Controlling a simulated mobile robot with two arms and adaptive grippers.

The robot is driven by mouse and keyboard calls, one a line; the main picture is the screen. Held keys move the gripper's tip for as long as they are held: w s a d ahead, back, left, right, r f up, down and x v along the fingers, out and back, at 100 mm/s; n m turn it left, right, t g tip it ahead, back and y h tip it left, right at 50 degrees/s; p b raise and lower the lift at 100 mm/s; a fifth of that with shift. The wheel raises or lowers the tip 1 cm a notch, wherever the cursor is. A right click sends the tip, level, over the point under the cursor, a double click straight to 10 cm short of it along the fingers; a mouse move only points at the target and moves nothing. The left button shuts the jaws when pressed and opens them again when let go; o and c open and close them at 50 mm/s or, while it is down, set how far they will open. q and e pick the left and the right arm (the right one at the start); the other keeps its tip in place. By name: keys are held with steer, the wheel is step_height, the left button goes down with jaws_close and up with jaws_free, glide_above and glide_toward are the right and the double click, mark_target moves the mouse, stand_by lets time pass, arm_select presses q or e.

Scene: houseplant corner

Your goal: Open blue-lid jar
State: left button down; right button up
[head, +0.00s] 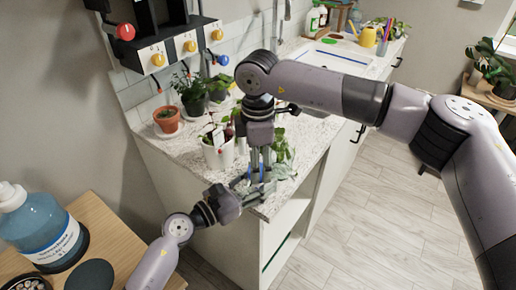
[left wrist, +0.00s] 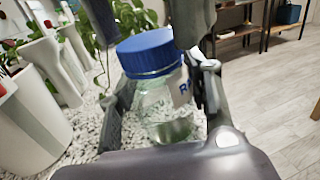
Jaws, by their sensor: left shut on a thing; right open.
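The jar (left wrist: 160,108) is clear glass with a blue lid (left wrist: 148,52) and a white label. It stands upright near the counter's front corner, and the lid sits on it. In the head view the blue lid (head: 256,177) is mostly hidden by my grippers. My left gripper (head: 244,184) comes in from the lower left and is shut on the jar's body, one finger on each side (left wrist: 165,115). My right gripper (head: 262,163) points down from above. Its open fingers (left wrist: 147,20) are on either side of the lid; I cannot tell if they touch it.
White pots with plants (head: 217,152) stand close left of the jar. A terracotta pot (head: 167,120) stands farther back on the speckled counter (head: 152,140). A wooden table with a blue bottle (head: 42,228) is at lower left.

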steer(key=shift+f, duration=0.65)
